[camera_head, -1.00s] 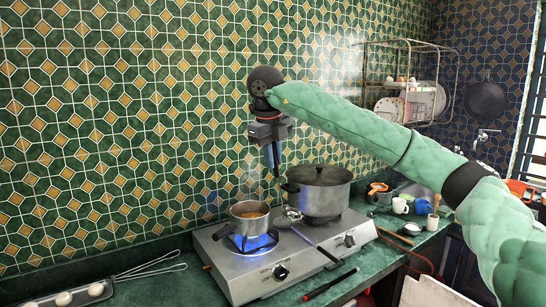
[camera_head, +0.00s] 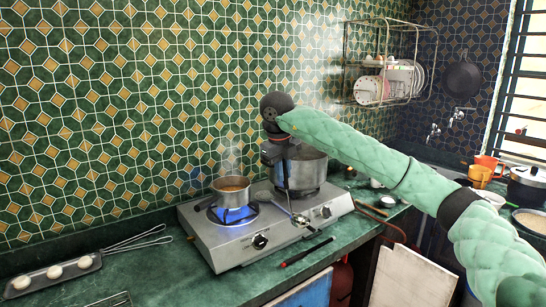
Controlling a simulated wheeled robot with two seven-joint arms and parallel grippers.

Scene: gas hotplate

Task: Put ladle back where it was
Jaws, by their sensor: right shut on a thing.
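My right gripper (camera_head: 284,164) points down in front of the large metal pot (camera_head: 308,171), at the right side of the hotplate. It is shut on the thin, dark upright handle of the ladle (camera_head: 288,182). The ladle's shiny bowl (camera_head: 300,219) hangs low at the hotplate's front edge. I cannot tell whether it touches the surface. The silver gas hotplate (camera_head: 222,245) stands on the green counter. My left gripper is out of view.
A small saucepan of orange-brown liquid (camera_head: 232,187) sits over a lit blue flame. A red-and-black utensil (camera_head: 308,252) lies before the hotplate. A wire dish rack (camera_head: 388,62) hangs at right.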

